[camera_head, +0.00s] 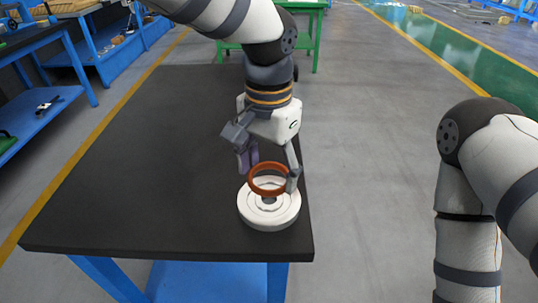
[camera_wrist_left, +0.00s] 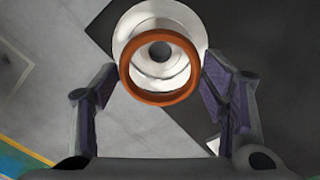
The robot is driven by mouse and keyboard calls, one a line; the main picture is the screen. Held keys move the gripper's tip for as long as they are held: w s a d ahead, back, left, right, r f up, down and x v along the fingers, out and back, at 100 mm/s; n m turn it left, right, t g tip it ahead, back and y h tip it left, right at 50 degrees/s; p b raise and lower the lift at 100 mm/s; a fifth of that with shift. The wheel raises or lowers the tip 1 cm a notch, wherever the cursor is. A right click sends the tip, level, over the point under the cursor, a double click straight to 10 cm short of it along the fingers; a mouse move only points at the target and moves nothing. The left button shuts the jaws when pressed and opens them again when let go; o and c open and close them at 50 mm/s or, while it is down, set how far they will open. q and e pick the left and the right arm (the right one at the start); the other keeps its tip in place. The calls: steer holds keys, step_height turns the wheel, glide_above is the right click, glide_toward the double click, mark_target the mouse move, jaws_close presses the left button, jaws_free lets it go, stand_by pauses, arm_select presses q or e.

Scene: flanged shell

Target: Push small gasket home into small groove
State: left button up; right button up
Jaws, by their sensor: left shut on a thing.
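The small gasket (camera_head: 267,192) is an orange-brown ring. My left gripper (camera_head: 270,173) is shut on it, with one fingertip at each side of the ring. The white round flanged shell (camera_head: 270,222) with stepped rings and a centre hole stands near the table's front right corner. The gasket appears held above the shell, over its back part. In the left wrist view the gasket (camera_wrist_left: 160,98) shows between the fingertips (camera_wrist_left: 160,75), in front of the shell (camera_wrist_left: 160,13), and encircles the view of its centre hole. The small groove is not clearly distinguishable. My right gripper is out of view.
The dark table top (camera_head: 140,170) is bare to the left of the shell. The table's right edge runs close beside the shell. My right arm is at the far right, off the table. Blue benches (camera_head: 110,55) and a green table (camera_head: 318,42) stand behind.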

mark_target(269, 190)
arm_select(q)
steer(key=shift+f, duration=1.3)
steer(key=shift+f, duration=1.3)
stand_by(0.6)
steer(key=o, duration=1.4)
steer(key=shift+o, duration=0.2)
step_height(269, 190, up, 12)
